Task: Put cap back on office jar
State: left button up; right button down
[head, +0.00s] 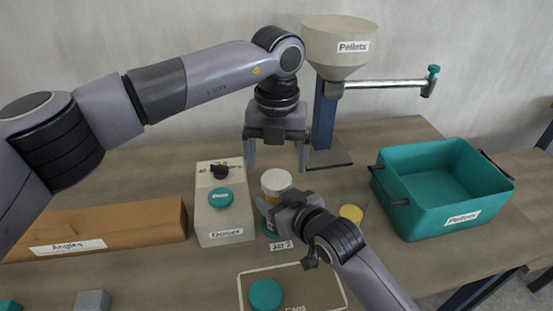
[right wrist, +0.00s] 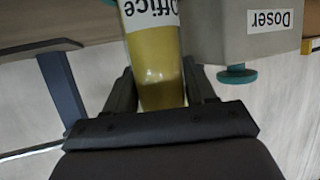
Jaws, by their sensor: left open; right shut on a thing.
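The office jar (right wrist: 158,80) has a white "Office" label and a yellow body in the right wrist view. It stands between the fingers of my right gripper (right wrist: 150,100), which is shut on it. In the head view a white round top (head: 276,181) shows at the jar, with some yellow below; whether this top is a cap or an open mouth is unclear. My left gripper (head: 277,170) is open and empty, pointing down with its fingers around the space above the jar. A teal cap (head: 265,294) lies on the "Caps" mat (head: 322,290). My right gripper hides much of the jar.
The doser (head: 222,225) stands left of the jar, beside the "Angles" box (head: 95,232). A teal "Pellets" bin (head: 425,225) is at right. A funnel (head: 340,48) on a post stands behind. A yellow disc (head: 351,213) sits right of my right gripper.

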aim_at(276, 179)
pick_arm(q)
jog(key=shift+r+n, duration=1.7)
jog(key=shift+f, duration=4)
jog(key=c, duration=1.1)
